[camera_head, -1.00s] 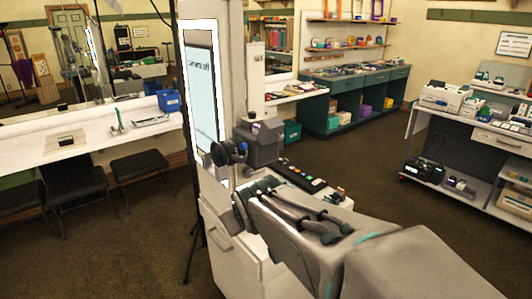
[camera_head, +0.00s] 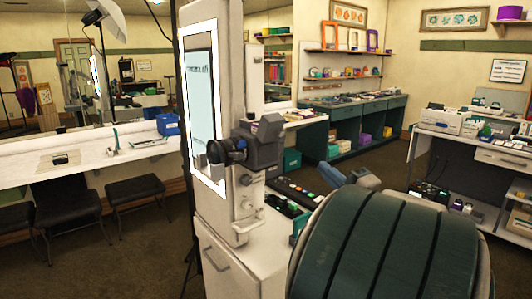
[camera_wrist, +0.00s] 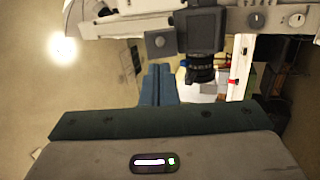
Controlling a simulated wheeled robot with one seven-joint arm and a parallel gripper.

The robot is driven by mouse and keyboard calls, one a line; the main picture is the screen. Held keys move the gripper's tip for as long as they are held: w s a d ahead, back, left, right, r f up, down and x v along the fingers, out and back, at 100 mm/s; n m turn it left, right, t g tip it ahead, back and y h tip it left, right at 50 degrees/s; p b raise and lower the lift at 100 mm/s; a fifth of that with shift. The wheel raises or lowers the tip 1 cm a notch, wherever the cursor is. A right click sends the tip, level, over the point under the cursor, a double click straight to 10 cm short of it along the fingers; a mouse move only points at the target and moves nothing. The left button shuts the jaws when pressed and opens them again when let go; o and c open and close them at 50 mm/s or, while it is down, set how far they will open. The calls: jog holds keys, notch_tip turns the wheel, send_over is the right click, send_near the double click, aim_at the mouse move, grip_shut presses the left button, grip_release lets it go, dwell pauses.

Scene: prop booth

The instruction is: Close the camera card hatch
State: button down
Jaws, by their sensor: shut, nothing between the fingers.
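The dark grey camera (camera_head: 265,142) is mounted on the white booth column, its round black lens facing left in the head view. In the wrist view the camera (camera_wrist: 201,32) is at the top with its lens (camera_wrist: 201,71) pointing down the picture. I cannot make out the card hatch or whether it is open. My gripper (camera_wrist: 158,70) has its blue-grey fingers together, empty, left of the lens in the wrist view. No contact with the camera shows. In the head view my own arm fills the lower right and hides much of the gripper's surroundings.
A console with coloured buttons (camera_head: 290,193) sits on the white cabinet (camera_head: 215,255) below the camera. A lit screen (camera_head: 201,105) is on the column. Stools (camera_head: 140,191) and a white counter stand left. A shelf cart (camera_head: 480,150) stands right. Open floor lies behind the booth.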

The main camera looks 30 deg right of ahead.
jog(key=n, duration=0.1)
jog(key=y+p, duration=0.1)
jog(key=p, duration=0.4)
send_near(282, 134)
jog(key=x, duration=0.6)
jog(key=shift+w+d, duration=0.1)
jog(key=shift+w, duration=0.35)
jog(key=shift+r, duration=0.2)
